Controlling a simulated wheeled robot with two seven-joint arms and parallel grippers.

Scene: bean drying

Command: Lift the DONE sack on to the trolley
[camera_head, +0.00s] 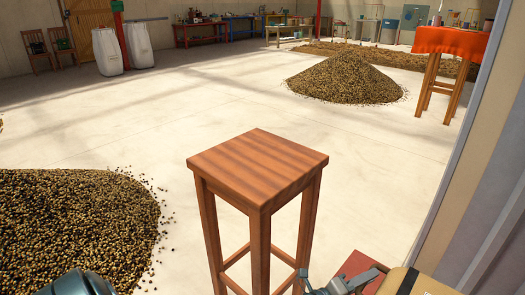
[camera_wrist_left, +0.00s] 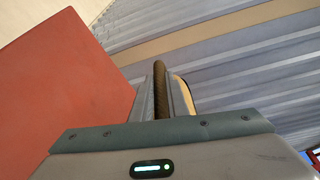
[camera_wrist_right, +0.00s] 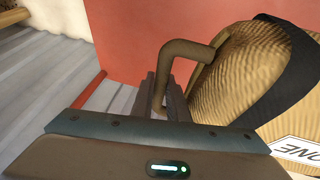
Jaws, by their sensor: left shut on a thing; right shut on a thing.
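The DONE sack (camera_head: 415,284) is tan with a black band and shows at the bottom right of the head view, cut off by the edge. In the right wrist view the sack (camera_wrist_right: 240,75) bulges beside the jaws, with part of its white label. My left gripper (camera_wrist_left: 160,88) is shut on a brown loop handle. My right gripper (camera_wrist_right: 163,90) is shut on another brown handle (camera_wrist_right: 185,52) of the sack. A red flat surface, apparently the trolley (camera_head: 357,266), lies beside the sack. Whether the sack touches it I cannot tell.
A wooden stool (camera_head: 258,165) stands just ahead, close to the sack. A bean heap (camera_head: 75,220) lies at left and another (camera_head: 345,80) farther back. A grey corrugated wall (camera_wrist_left: 240,65) runs close on the right. Open floor lies between.

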